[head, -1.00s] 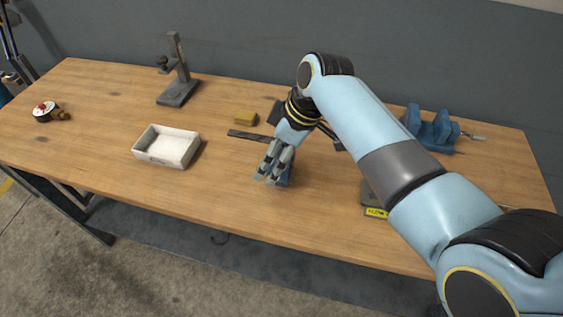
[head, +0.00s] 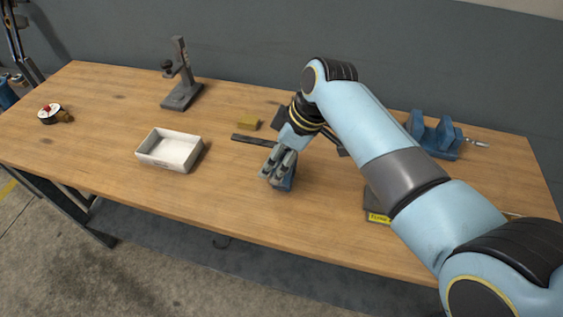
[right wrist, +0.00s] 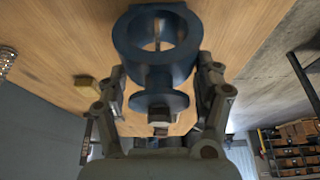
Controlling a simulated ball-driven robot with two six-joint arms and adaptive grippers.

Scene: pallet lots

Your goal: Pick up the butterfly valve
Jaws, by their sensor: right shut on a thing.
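The butterfly valve (head: 287,183) shows in the head view as a small blue shape, mostly hidden behind my right gripper (head: 276,177). In the right wrist view the valve (right wrist: 160,73) is a blue ring with a round flange below it and a small metal end. My right gripper (right wrist: 160,95) has one finger on each side of the valve and is shut on it. I cannot tell whether the valve touches the bench. My left gripper is not in view.
On the wooden bench (head: 120,110) are a white tray (head: 185,165), a grey stand (head: 182,93), a dark bar (head: 253,140), a yellow block (head: 248,124) and a blue vise (head: 436,135). A red-topped round item (head: 49,113) lies far left. The front middle is clear.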

